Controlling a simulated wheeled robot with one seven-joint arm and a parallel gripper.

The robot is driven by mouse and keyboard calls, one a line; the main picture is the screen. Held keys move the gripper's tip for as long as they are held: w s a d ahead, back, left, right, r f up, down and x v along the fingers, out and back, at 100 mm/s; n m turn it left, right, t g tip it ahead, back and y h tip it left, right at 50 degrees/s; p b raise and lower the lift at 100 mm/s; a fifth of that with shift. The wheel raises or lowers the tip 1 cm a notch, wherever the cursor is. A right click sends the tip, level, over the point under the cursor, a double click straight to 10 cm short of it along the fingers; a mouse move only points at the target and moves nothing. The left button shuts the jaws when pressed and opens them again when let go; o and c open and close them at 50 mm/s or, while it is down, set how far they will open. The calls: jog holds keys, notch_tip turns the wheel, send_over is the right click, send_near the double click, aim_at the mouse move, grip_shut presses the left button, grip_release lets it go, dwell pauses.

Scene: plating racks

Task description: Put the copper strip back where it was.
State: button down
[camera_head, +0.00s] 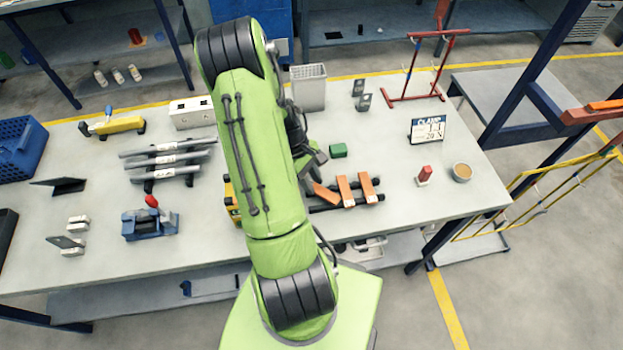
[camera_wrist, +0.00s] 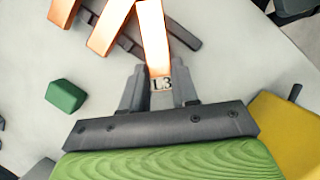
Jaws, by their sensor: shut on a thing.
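My gripper (camera_wrist: 160,90) is shut on the near end of a copper strip (camera_wrist: 152,40), beside a label reading L3. In the head view this strip (camera_head: 324,195) is the leftmost of three and lies askew to the others. Two more copper strips (camera_head: 345,190) (camera_head: 369,186) lie across a rack of dark rails (camera_head: 330,206); the rails also show in the wrist view (camera_wrist: 184,36). The held strip's far part is over the rails; I cannot tell whether it touches them. In the head view my arm hides much of the gripper.
A green block (camera_head: 338,150) lies on the table behind the strips. A yellow object (camera_wrist: 285,130) is close on the gripper's right in the wrist view. A red stand (camera_head: 415,97), a sign (camera_head: 428,130) and a cup (camera_head: 462,172) stand right.

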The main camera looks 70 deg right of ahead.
jog(key=shift+f, duration=0.3)
jog(key=c, duration=0.8)
grip_release()
jog(key=shift+r, duration=0.1)
jog(key=shift+c, duration=0.2)
jog(key=p+v, duration=0.2)
jog(key=v, duration=1.1)
jog(key=w+a+r+t+h, duration=0.1)
jog(key=w+a+r+t, duration=0.1)
jog(key=w+a+r, duration=0.4)
jog(key=w+a+r+n+t+h, duration=0.1)
jog(key=w+a+r+t, duration=0.2)
jog(key=a+r, duration=0.55)
jog(key=s+a+r+n+t, duration=0.1)
jog(key=s+a+t, duration=0.1)
jog(key=a, duration=0.6)
jog(key=s+a+r+t, duration=0.2)
jog(key=s+a+t, duration=0.1)
jog(key=a, duration=0.6)
jog(key=shift+s+r+n+y, duration=0.15)
jog(key=shift+s+n+y, duration=0.25)
